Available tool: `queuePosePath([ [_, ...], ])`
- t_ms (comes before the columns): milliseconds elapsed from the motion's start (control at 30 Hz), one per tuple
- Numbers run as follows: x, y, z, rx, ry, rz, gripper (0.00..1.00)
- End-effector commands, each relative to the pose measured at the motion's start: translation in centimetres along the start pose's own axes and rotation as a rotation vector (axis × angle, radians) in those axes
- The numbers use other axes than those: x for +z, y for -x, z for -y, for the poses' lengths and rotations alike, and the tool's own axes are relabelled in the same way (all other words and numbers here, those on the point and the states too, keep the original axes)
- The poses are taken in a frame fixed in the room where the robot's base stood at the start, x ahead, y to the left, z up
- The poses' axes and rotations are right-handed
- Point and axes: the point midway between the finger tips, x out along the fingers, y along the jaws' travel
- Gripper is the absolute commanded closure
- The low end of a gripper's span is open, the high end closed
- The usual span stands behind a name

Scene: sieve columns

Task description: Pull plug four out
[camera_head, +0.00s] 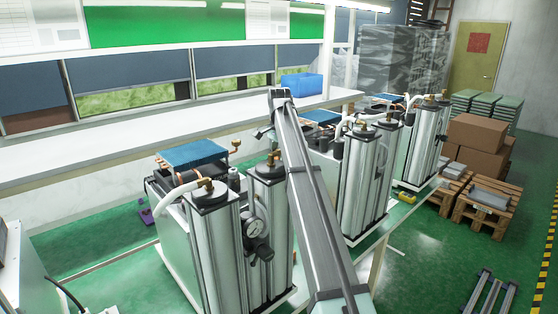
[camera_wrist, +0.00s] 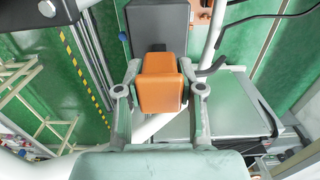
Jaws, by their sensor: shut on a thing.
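My gripper (camera_wrist: 161,88) is in the middle of the wrist view, with one grey finger on each side of an orange plug-like block (camera_wrist: 162,72). The fingers are shut on this block. A dark part shows just beyond the orange block, between it and a dark grey box (camera_wrist: 158,18). I cannot tell whether the block is still seated in the box. No number shows on it, so I cannot tell if it is plug four. In the head view my arm reaches up the middle, and neither the fingers nor the orange block can be made out.
Silver sieve columns (camera_head: 214,250) stand left of my arm, with a gauge (camera_head: 255,228) beside them. More columns (camera_head: 360,185) stand on the right. A long white bench (camera_head: 90,150) runs behind. Cardboard boxes (camera_head: 475,140) and pallets stand at right. A black cable (camera_wrist: 265,17) crosses the wrist view's upper right.

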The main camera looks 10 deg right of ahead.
Motion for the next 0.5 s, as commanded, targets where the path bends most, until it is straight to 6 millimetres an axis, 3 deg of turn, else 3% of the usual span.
queuePosePath([
  [67, -0.02, 0.15, 0.03, 0.0, 0.0, -0.001, 1.0],
  [100, -0.01, 0.12, 0.01, 0.0, 0.0, -0.001, 0.52],
  [167, -0.01, 0.11, 0.01, 0.0, 0.0, -0.001, 0.33],
  [500, -0.01, 0.21, 0.0, 0.0, 0.0, 0.0, 0.33],
])
